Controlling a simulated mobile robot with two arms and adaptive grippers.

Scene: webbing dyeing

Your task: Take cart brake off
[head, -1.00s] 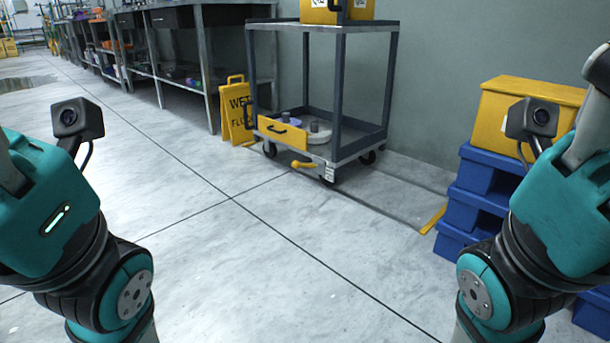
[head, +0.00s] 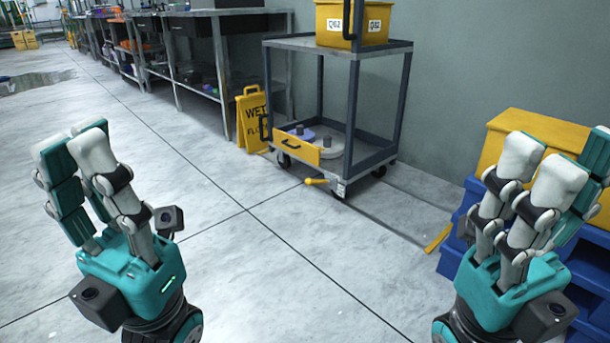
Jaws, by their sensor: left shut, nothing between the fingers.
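The cart (head: 372,152) is a dark grey two-shelf trolley on casters, beyond and between my grippers. A yellow pedal or lever (head: 316,181), likely its brake, sticks out low at the near corner, close to the floor. Whether it is pressed or raised I cannot tell. My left gripper (head: 82,140) is shut and empty, fingers up, at the left front, well apart from the cart. My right gripper (head: 540,165) points up at the right front, in front of the yellow box and blue stack. It looks empty; its finger gap is unclear.
A yellow bin (head: 350,32) stands on the cart's top. A yellow wet floor sign (head: 252,120) stands left of the cart. Blue pallets (head: 457,240) carry a yellow box (head: 540,130) at right. Workbenches (head: 240,55) line the wall. The floor before the cart is clear.

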